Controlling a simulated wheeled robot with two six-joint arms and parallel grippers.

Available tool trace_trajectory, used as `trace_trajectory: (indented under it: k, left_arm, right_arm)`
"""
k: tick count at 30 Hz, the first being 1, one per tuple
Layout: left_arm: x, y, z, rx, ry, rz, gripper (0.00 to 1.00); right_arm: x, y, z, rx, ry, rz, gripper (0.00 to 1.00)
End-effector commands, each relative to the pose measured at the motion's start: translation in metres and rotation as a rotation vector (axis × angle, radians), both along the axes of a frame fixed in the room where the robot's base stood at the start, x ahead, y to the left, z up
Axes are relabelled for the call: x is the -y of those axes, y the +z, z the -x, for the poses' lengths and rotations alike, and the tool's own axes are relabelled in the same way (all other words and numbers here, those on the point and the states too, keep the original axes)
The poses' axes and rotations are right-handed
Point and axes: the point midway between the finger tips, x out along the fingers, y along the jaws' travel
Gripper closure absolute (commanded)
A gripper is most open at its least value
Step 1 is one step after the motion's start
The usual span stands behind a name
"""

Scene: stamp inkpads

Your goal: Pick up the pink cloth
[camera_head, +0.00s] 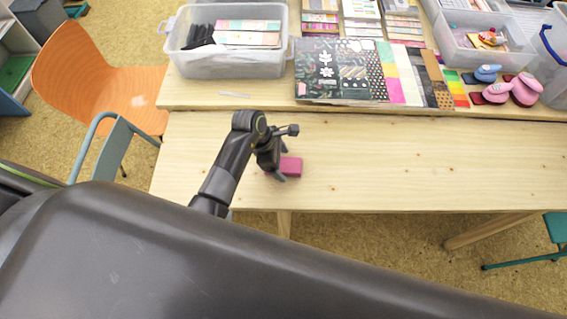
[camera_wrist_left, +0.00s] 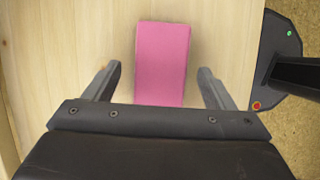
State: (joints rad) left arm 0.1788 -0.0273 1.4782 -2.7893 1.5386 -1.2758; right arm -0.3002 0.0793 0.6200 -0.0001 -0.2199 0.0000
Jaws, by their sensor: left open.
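The pink cloth (camera_head: 291,166) is a small folded block lying on the wooden table near its front edge. In the left wrist view the pink cloth (camera_wrist_left: 162,62) shows as a long pink rectangle between the two fingers. My left gripper (camera_head: 279,174) is over the cloth's left part and hides some of it. In the left wrist view my left gripper (camera_wrist_left: 160,85) is open, with a finger on each side of the cloth and a gap to both. The cloth's near end is hidden behind the gripper body. My right gripper is not seen.
Patterned paper sheets (camera_head: 345,72) lie at the back of the wooden table (camera_head: 400,160). Clear bins (camera_head: 226,60) and pink punches (camera_head: 525,88) stand behind. An orange chair (camera_head: 95,85) is at the left. The table right of the cloth is clear.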

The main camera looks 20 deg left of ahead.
Motion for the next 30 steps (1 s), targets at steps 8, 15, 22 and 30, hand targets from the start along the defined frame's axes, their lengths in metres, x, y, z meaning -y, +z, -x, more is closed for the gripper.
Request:
trace_trajectory:
  k: [8, 15, 22, 30]
  left_arm:
    - [0.0035, -0.0084, -0.0011, 0.002, -0.001, 0.001, 0.23]
    - [0.0034, -0.0082, -0.001, 0.002, -0.001, 0.001, 0.41]
    - [0.0033, -0.0081, -0.001, 0.002, -0.001, 0.001, 0.71]
    - [0.0034, -0.0056, -0.0012, 0.002, -0.001, 0.001, 0.71]
  right_arm:
    - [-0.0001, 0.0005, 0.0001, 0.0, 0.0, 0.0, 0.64]
    - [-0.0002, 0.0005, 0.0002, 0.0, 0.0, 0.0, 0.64]
    - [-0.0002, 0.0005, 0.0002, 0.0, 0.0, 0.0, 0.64]
    - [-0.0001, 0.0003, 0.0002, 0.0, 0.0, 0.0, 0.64]
